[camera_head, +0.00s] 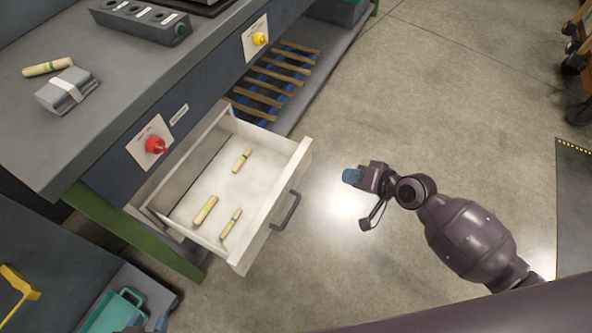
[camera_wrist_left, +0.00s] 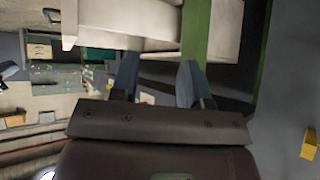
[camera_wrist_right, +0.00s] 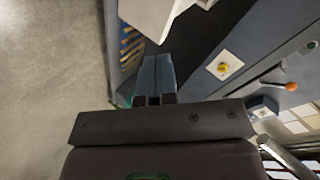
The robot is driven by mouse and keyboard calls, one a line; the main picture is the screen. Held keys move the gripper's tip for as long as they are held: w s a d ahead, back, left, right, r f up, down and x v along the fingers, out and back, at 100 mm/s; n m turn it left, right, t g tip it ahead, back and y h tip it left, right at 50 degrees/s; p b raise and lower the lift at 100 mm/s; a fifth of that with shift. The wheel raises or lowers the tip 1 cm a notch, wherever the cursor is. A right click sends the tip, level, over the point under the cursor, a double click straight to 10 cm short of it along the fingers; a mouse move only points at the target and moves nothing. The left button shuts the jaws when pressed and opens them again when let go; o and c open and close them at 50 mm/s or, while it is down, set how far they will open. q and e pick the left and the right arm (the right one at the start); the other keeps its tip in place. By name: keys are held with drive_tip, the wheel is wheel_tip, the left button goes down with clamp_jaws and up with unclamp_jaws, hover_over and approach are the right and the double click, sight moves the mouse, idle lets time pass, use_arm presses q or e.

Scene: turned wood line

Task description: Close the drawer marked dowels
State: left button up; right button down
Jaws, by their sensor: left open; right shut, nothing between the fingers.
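A white drawer (camera_head: 270,207) stands pulled out from under the grey bench. Its dark bar handle (camera_head: 286,210) is on the front, facing right. Three pale dowels lie inside, one of them here (camera_head: 242,160). A small label (camera_head: 180,115) is on the bench front above the drawer, too small to read. My right gripper (camera_head: 352,176) is shut and empty, right of the drawer front and apart from the handle. In the right wrist view a white drawer corner (camera_wrist_right: 165,14) shows beyond its fingers. My left gripper (camera_wrist_left: 158,75) is open and empty, with white drawer panels (camera_wrist_left: 120,22) beyond it.
A red knob (camera_head: 156,145) and a yellow knob (camera_head: 260,39) stick out of the bench front. A green bench leg (camera_head: 150,240) and a teal bin (camera_head: 115,312) are left of the drawer. A slatted rack (camera_head: 275,80) is behind it.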

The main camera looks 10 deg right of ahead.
drive_tip(key=f+m, duration=0.1)
drive_tip(key=m, duration=0.1)
drive_tip(key=m+g+y+b, duration=0.1)
drive_tip(key=m+g+b, duration=0.1)
approach(293, 174)
wheel_tip(293, 174, down, 4)
drive_tip(key=a, duration=0.2)
drive_tip(key=shift+w+a+r, duration=0.1)
drive_tip(key=shift+w+a, duration=0.8)
drive_tip(key=shift+w, duration=0.25)
drive_tip(key=shift+w+a, duration=0.35)
drive_tip(key=shift+a, duration=0.15)
use_arm(q)
drive_tip(key=shift+w+d+r, duration=0.1)
drive_tip(key=shift+w+d, duration=0.15)
drive_tip(key=shift+w, duration=0.05)
drive_tip(key=shift+s, duration=0.1)
use_arm(e)
drive_tip(key=shift+a, duration=0.1)
